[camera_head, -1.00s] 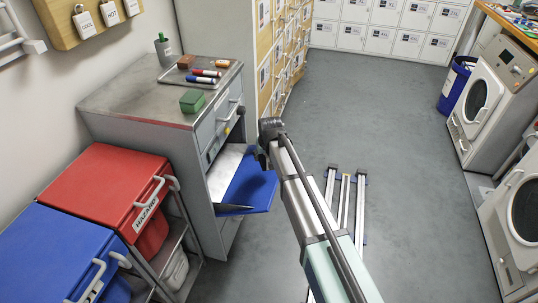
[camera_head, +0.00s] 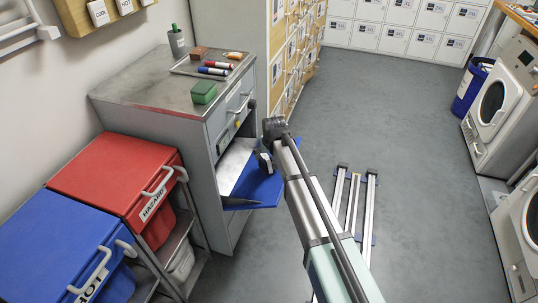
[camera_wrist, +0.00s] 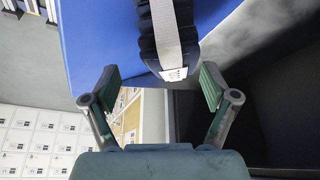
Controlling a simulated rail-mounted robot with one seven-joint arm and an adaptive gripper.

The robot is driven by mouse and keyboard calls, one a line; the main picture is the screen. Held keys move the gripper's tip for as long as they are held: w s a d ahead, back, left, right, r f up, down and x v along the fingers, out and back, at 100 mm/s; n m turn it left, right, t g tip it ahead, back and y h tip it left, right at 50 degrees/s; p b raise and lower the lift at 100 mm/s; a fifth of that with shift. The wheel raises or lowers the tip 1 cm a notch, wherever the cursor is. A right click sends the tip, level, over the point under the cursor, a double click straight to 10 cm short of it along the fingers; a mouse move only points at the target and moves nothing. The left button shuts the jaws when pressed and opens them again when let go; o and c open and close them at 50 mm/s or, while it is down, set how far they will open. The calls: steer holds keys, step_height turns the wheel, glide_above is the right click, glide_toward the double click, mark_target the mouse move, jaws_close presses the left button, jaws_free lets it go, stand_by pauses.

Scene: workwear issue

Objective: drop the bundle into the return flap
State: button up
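The return flap (camera_head: 262,191) is a blue panel folded open from the front of the grey cabinet (camera_head: 168,140). In the wrist view the flap (camera_wrist: 95,40) fills the upper middle. The bundle (camera_wrist: 165,38) is dark with a pale strap and a small label. It is in front of the blue panel, ahead of my fingertips. My gripper (camera_wrist: 162,86) is open, with a finger on each side below the bundle and gaps showing. In the head view my arm reaches the flap, and its end hides much of the gripper. A small dark shape over the flap there is hard to identify.
Red (camera_head: 118,178) and blue (camera_head: 62,240) lidded bins stand left of the cabinet. Markers, a green box (camera_head: 204,92) and a cup (camera_head: 177,42) are on its top. Rails (camera_head: 355,210) lie on the floor at right. Open floor extends toward the lockers (camera_head: 400,30).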

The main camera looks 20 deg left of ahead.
steer(key=shift+r, duration=0.1)
steer(key=v, duration=1.2)
